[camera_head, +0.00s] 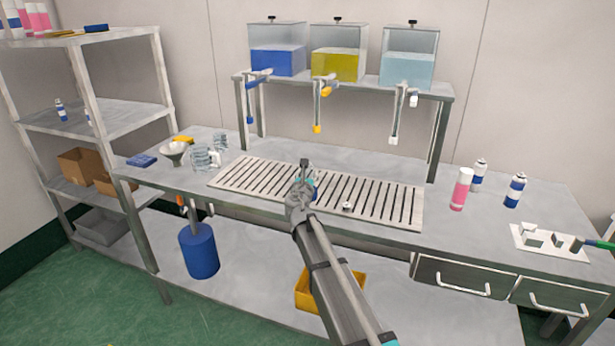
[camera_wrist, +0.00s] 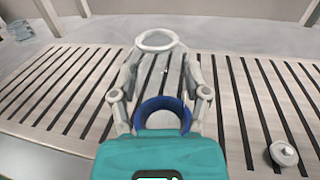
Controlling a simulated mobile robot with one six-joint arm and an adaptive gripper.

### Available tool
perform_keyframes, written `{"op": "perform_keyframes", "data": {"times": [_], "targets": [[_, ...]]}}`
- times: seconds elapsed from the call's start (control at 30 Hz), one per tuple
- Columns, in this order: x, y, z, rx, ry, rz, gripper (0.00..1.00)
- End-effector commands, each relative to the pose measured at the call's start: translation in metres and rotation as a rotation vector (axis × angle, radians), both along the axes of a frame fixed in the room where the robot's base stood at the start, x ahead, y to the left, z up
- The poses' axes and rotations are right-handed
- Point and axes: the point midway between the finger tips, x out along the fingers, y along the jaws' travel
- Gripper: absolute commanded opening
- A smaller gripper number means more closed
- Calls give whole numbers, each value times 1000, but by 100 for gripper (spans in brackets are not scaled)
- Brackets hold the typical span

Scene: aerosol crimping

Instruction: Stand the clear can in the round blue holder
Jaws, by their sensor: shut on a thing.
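The clear can (camera_wrist: 157,49) is see-through and shows in the wrist view mainly as a pale round rim between my fingers. My gripper (camera_wrist: 160,68) is shut on it, one finger on each side; my gripper also shows in the head view (camera_head: 302,187). The round blue holder (camera_wrist: 163,102) is a dark blue ring on the slatted grate, in line below the can in the wrist view. I cannot tell whether the can's base is inside the ring or above it. In the head view my gripper largely hides both.
A small white cap-like piece (camera_wrist: 284,153) lies on the grate (camera_head: 385,200) to the right. Clear cups (camera_head: 205,157) and a funnel (camera_head: 174,152) stand left of the grate. Spray cans (camera_head: 461,189) stand right. Tanks with taps (camera_head: 338,65) stand on a rack behind.

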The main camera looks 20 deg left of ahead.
Motion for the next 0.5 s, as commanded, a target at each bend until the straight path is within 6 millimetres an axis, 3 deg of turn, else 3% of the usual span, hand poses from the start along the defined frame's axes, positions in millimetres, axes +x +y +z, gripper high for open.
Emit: {"op": "perform_keyframes", "data": {"times": [0.2, 0.23, 0.4, 0.5], "targets": [[0, 0, -4, 0, 0, 0, 17], [0, 0, -3, 0, 0, 0, 64], [0, 0, -3, 0, 0, 0, 95], [0, 0, -3, 0, 0, 0, 95]]}}
